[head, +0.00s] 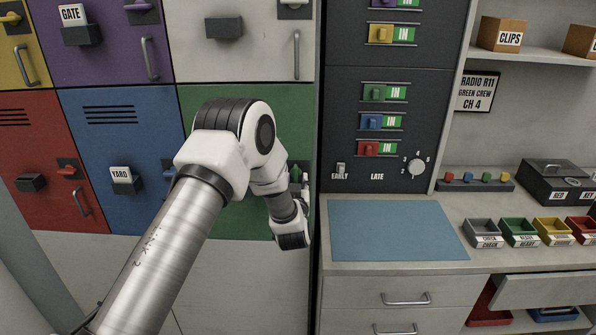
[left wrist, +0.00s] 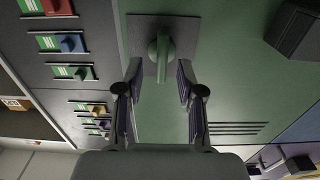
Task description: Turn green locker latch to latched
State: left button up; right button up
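The green locker (head: 235,225) is at the lower middle of the head view, largely behind my left arm. Its green latch (left wrist: 159,60) stands on a dark square plate (left wrist: 137,35) in the left wrist view. The latch handle runs along the up-down direction of that view. My left gripper (left wrist: 159,76) is open, with one finger on each side of the handle and gaps visible. In the head view the left gripper (head: 302,181) is small and partly hidden by its wrist, beside the latch (head: 295,173). My right gripper is not in view.
A dark panel (head: 395,185) with coloured slide switches adjoins the locker on the right. A counter with a blue mat (head: 395,230) and several small bins is beyond it. The blue locker (head: 150,150) is to the left. A dark box-shaped fixture (left wrist: 295,30) protrudes from the green door.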

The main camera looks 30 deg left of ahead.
pick_arm(q)
jog(key=shift+w+a, duration=0.55)
jog(key=shift+a, duration=0.05)
grip_shut()
jog(key=shift+w+d, duration=0.1)
jog(key=shift+d, duration=0.05)
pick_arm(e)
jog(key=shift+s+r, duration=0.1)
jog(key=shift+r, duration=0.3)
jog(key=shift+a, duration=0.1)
